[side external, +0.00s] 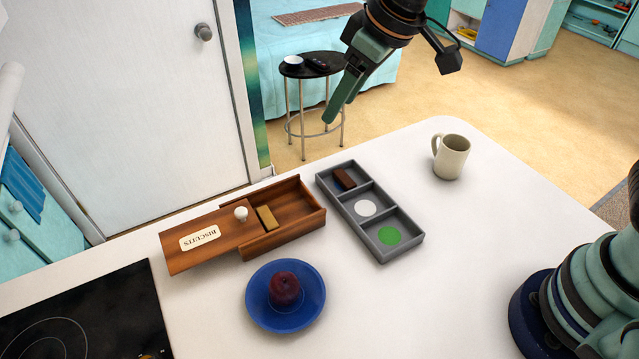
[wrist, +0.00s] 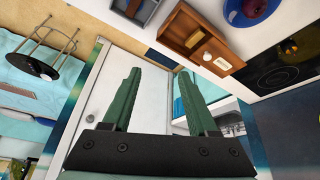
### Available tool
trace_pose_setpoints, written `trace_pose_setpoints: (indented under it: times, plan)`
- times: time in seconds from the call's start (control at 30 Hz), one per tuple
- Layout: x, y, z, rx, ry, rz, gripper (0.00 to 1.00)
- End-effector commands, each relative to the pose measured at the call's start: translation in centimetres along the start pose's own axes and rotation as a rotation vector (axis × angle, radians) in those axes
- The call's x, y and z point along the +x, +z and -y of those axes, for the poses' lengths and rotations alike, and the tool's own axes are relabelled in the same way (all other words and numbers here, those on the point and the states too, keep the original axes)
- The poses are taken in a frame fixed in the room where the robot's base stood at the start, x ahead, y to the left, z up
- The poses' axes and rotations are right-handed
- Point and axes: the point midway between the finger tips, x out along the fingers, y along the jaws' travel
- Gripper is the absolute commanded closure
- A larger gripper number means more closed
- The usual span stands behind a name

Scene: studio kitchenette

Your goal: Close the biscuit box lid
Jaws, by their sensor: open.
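The wooden biscuit box (side external: 288,226) sits on the white counter, its right part uncovered. Its flat lid (side external: 208,240), with a "BISCUITS" label and a white knob (side external: 241,214), is slid toward the left and overhangs that end. A tan biscuit-like block (side external: 267,218) lies inside near the lid's edge. In the wrist view the box (wrist: 184,28) and lid (wrist: 220,58) are at the top. My gripper (side external: 333,112) is raised above and behind the counter, away from the box. In the wrist view its two green fingers (wrist: 160,90) are apart with nothing between them.
A grey three-compartment tray (side external: 381,250) stands right of the box, holding a brown block (side external: 344,178). A blue plate (side external: 257,311) with a dark red fruit (side external: 285,289) is in front. A black hob (side external: 85,320) is at left, a cream mug (side external: 452,157) at right.

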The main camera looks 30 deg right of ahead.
Motion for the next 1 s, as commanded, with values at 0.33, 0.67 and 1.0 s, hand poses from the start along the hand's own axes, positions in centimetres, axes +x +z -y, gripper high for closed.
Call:
trace_pose_setpoints:
  times: [0.33,0.67,1.0]
  plan:
    - [7.3,-3.5,10.6,-0.231,-0.09,0.03,0.41]
    - [10.0,-3.6,12.2,-0.257,-0.1,0.033,0.41]
    - [15.9,-3.2,12.9,-0.256,-0.101,0.034,0.41]
